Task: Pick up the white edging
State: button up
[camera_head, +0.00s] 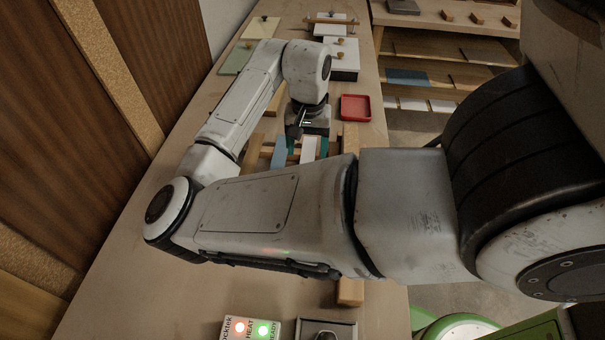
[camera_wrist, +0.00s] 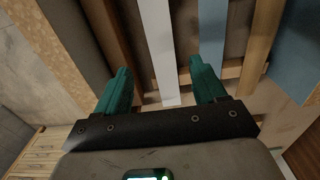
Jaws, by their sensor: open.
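The white edging is a narrow white strip (camera_wrist: 158,45) that runs lengthwise between my fingers in the wrist view. In the head view a short part of it (camera_head: 308,150) shows below my wrist, and my arm hides the rest. My gripper (camera_wrist: 160,68) is open, with one teal finger on each side of the strip and a gap on both sides. Whether the fingertips reach down to the strip's level is not clear. In the head view my gripper (camera_head: 302,147) points down over the rack.
A blue strip (camera_wrist: 212,35) lies close to the right finger, with wooden slats and a wider blue-grey piece (camera_wrist: 296,65) beyond. A red tray (camera_head: 355,107) is right of my wrist. A control box with lit buttons (camera_head: 250,329) stands at the near edge.

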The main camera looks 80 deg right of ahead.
aim_at(306, 163)
jog(key=shift+w+a+f+p, duration=0.1)
jog(key=shift+f+p, duration=0.2)
jog(key=shift+f, duration=1.15)
jog(key=shift+a+f+p, duration=0.1)
jog(key=shift+f+p, duration=0.2)
jog(key=shift+f, duration=1.1)
jog(key=shift+c, duration=0.4)
jog(key=c, duration=0.6)
